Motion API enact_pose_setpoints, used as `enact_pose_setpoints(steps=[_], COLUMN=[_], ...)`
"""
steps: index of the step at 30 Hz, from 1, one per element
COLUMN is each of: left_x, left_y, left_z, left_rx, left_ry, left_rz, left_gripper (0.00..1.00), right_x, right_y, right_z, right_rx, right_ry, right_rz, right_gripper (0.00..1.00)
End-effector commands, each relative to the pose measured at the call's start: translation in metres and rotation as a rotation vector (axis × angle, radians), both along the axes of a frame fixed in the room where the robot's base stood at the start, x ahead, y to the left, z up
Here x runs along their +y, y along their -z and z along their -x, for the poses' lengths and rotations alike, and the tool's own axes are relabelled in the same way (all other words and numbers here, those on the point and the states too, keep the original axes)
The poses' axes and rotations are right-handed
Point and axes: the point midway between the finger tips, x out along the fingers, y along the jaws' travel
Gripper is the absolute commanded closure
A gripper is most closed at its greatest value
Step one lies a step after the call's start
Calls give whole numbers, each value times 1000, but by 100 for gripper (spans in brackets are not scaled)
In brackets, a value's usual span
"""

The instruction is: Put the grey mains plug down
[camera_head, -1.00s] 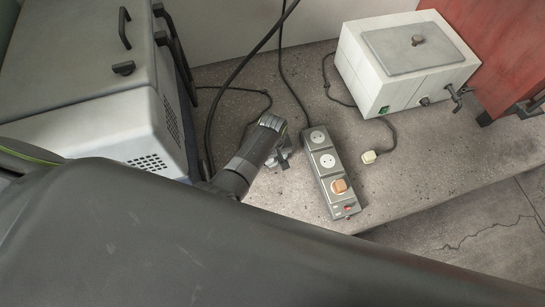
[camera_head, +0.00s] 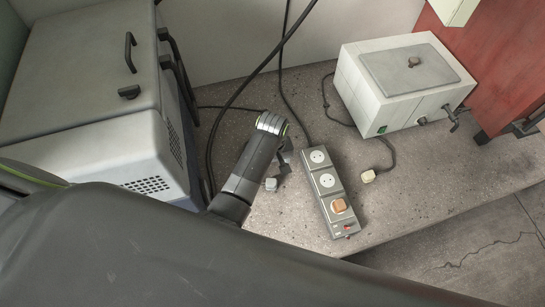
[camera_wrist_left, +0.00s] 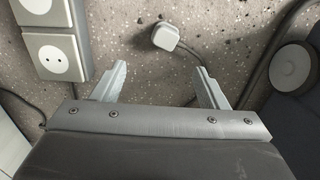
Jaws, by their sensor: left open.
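The grey mains plug (camera_head: 271,184) lies on the concrete bench, left of the power strip. It also shows in the left wrist view (camera_wrist_left: 166,36), top centre, with its grey cable running from it. My left gripper (camera_head: 284,158) is open and empty, above the bench between the plug and the strip in the head view. In the left wrist view its two fingers (camera_wrist_left: 160,76) stand apart, with the plug beyond their tips and not between them. My right gripper is not in view.
The power strip (camera_head: 327,181) has two free sockets and an orange plug (camera_head: 338,206) in the third. A cream plug (camera_head: 369,176) lies to its right, before a white water bath (camera_head: 360,90). A grey-white machine (camera_head: 90,100) stands left. Black cables hang behind my left arm.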

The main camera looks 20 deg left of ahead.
Motion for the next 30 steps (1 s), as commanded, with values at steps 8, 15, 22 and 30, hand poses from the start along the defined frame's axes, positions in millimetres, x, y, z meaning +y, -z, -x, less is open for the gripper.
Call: enact_pose_setpoints(steps=[8, 15, 22, 30], left_x=[0, 0, 0, 0], left_y=[-29, -33, -32, -32], left_z=[-1, 0, 0, 0], left_rx=[-3, 0, -1, 0], left_ry=[1, 1, 1, 1], left_rz=[1, 0, 1, 0], left_gripper=[33, 33, 33, 33], right_x=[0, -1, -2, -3], right_y=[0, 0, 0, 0], right_z=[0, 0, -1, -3], right_rx=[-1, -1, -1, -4], right_ry=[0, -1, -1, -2], right_rz=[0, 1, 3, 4], right_gripper=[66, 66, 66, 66])
